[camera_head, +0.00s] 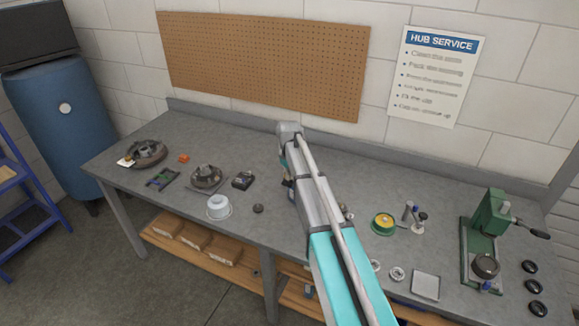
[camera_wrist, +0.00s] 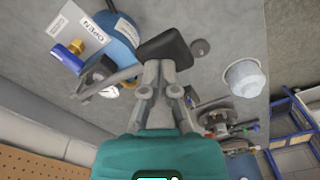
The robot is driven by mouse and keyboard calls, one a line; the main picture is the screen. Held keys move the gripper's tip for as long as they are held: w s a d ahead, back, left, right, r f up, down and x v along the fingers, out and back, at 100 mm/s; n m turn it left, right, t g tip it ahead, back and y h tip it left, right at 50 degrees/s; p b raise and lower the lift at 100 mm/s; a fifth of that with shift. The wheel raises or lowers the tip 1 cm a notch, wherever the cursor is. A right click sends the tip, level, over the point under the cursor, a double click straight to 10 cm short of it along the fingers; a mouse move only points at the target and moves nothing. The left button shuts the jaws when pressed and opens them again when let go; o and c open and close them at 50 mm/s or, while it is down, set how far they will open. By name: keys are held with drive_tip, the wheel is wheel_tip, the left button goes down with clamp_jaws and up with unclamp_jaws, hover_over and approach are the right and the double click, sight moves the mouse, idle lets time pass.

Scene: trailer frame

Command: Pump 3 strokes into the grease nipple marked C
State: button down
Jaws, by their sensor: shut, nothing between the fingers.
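My gripper (camera_wrist: 164,56) is shut and empty, its dark fingertips together above the grey bench in the wrist view. In the head view my arm hides it. A blue round object (camera_wrist: 115,35) lies close to the left of the fingertips, with a brass fitting with a blue end (camera_wrist: 70,49) and a plate reading OPEN (camera_wrist: 91,32). I cannot make out a grease nipple or a mark C in either view. Hub-like dark parts (camera_head: 148,153) (camera_head: 206,177) sit on the left of the bench.
A green press (camera_head: 490,214), black discs (camera_head: 530,267) and a yellow-green round part (camera_head: 383,223) are at right. A pegboard wall (camera_head: 260,60) stands behind.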

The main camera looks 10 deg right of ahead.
drive_tip(key=shift+w+d+r+p, duration=0.1)
drive_tip(key=shift+w+r+p, duration=0.05)
drive_tip(key=shift+r+p, duration=0.75)
drive_tip(key=shift+w+d+r+p, duration=0.1)
drive_tip(key=shift+w+r+p, duration=0.05)
drive_tip(key=shift+r+p, duration=0.75)
drive_tip(key=shift+s+f+b, duration=0.1)
drive_tip(key=shift+f+b, duration=0.05)
drive_tip(key=shift+b, duration=0.25)
drive_tip(key=shift+s+a+f+b, duration=0.1)
drive_tip(key=shift+s+f+b, duration=0.05)
drive_tip(key=shift+f+b, duration=0.35)
drive_tip(key=shift+s+a+f+b, duration=0.1)
drive_tip(key=shift+f+b, duration=0.35)
drive_tip(key=shift+s+a+f+b, duration=0.1)
drive_tip(key=shift+f+b, duration=0.5)
drive_tip(key=shift+s+a+f+b, duration=0.1)
drive_tip(key=shift+f+b, duration=0.5)
